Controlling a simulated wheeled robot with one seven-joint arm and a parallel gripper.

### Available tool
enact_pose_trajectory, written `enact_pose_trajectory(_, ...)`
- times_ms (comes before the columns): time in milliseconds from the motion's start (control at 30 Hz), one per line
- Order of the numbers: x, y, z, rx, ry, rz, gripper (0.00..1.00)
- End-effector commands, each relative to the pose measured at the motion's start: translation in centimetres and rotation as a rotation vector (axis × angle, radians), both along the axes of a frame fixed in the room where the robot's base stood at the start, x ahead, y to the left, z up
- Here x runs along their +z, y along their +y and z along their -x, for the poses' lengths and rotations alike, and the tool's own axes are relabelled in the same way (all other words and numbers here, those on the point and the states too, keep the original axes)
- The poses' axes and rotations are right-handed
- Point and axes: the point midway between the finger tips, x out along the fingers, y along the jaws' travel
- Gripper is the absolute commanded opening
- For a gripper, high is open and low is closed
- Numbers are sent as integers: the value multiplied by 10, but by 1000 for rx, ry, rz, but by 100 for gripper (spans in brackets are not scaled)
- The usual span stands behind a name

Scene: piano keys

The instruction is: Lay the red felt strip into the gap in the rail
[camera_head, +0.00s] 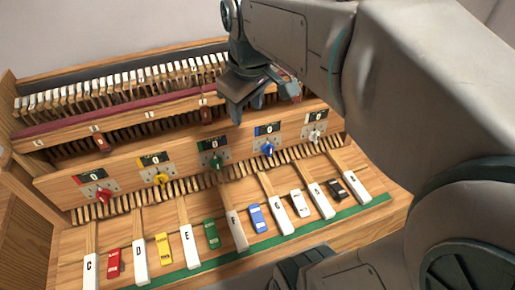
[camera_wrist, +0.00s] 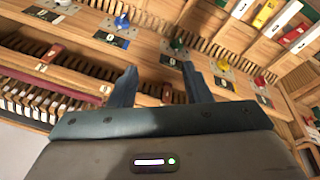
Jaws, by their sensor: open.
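A long dark red felt band (camera_head: 150,105) runs along the rail behind the labelled wooden board. It also shows in the wrist view (camera_wrist: 52,83). I cannot tell a separate loose strip from this band, and no gap shows clearly; my gripper and arm cover the rail's right part. My gripper (camera_head: 262,100) is above the right half of the rail, pointing down. In the wrist view its two blue-grey fingers (camera_wrist: 160,88) are spread apart, with nothing held between them. A reddish-brown block (camera_wrist: 166,93) shows beyond, between the fingertips.
Another reddish-brown block (camera_head: 101,141) sits on the wooden ledge. Below, a front panel (camera_head: 128,177) carries several coloured knobs and "0" displays. White lettered keys (camera_head: 139,260) and coloured blocks, such as a green one (camera_head: 211,233), lie in front, above a green strip (camera_head: 208,261).

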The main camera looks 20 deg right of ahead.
Motion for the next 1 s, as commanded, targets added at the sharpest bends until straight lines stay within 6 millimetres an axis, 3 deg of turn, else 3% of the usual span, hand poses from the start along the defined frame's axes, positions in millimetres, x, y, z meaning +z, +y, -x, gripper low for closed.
enact_pose_trajectory(100, -27, -1, 37, -170, -42, -51, 44)
enact_pose_trajectory(333, -67, -2, 79, -398, -94, -133, 44)
enact_pose_trajectory(500, -76, -1, 88, -452, -104, -153, 44)
enact_pose_trajectory(1000, -88, -1, 88, -453, -97, -152, 44)
